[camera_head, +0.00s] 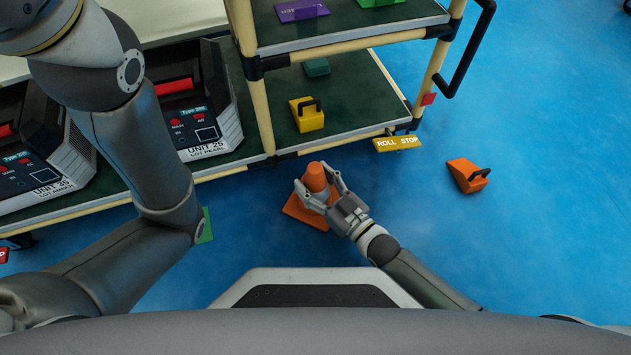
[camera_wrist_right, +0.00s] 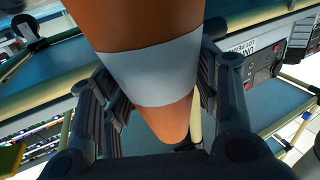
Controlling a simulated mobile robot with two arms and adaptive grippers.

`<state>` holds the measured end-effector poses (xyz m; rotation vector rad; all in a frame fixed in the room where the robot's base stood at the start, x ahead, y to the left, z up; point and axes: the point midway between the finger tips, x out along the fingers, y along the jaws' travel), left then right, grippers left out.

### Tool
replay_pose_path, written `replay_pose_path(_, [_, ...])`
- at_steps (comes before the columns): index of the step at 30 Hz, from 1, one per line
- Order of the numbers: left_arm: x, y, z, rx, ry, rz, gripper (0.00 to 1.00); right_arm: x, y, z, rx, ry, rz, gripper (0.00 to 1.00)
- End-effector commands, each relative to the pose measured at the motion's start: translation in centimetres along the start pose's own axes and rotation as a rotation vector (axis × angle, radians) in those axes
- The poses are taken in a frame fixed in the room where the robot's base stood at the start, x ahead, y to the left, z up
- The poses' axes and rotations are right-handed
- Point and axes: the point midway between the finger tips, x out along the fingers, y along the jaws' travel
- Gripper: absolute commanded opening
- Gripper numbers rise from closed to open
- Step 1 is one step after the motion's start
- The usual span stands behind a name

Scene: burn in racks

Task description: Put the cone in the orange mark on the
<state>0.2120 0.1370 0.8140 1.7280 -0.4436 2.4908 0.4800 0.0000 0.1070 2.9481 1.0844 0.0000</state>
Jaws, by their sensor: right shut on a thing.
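The orange cone (camera_head: 314,177) is between the fingers of my right gripper (camera_head: 318,181), low near the floor in front of the cart. In the right wrist view the cone (camera_wrist_right: 150,78) fills the middle, orange with a pale band, with a finger on each side. My right gripper is shut on it. A flat orange square (camera_head: 303,211) shows around and below the cone; I cannot tell whether it is the cone's base or a floor mark. My left arm comes in from the left, but its gripper is not in view.
A cart with a dark green shelf (camera_head: 355,93) stands ahead, carrying two black units (camera_head: 198,105) and a yellow block (camera_head: 307,115). An orange wedge with a handle (camera_head: 467,175) lies on the floor at right. A green patch (camera_head: 206,226) shows beside my left arm.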

Motion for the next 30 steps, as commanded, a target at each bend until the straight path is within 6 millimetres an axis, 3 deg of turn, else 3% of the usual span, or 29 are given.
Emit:
replay_pose_path(6, [-0.2, 0.0, -0.1, 0.0, 0.0, 0.0, 0.4, 0.0, 0.0, 0.2, 0.0, 0.002, 0.0, 0.11])
replay_pose_path(7, [-0.1, 0.0, -0.1, 0.0, 0.0, 0.0, 0.4, 0.0, 0.0, 0.2, 0.0, 0.0, 0.0, 0.59])
replay_pose_path(12, [-0.1, 0.0, -0.1, 0.0, 0.001, 0.0, 0.4, 0.0, 0.0, 0.2, 0.0, 0.0, 0.0, 0.78])
replay_pose_path(24, [0.3, -0.1, 0.0, 0.001, 0.001, 0.0, 0.4, -0.2, 0.0, -0.2, 0.0, -0.001, 0.0, 0.78])
replay_pose_path(30, [2.1, -0.5, 0.7, 0.001, 0.001, 0.0, 0.4, -3.2, 0.0, -0.4, 0.0, -0.006, 0.0, 0.78])
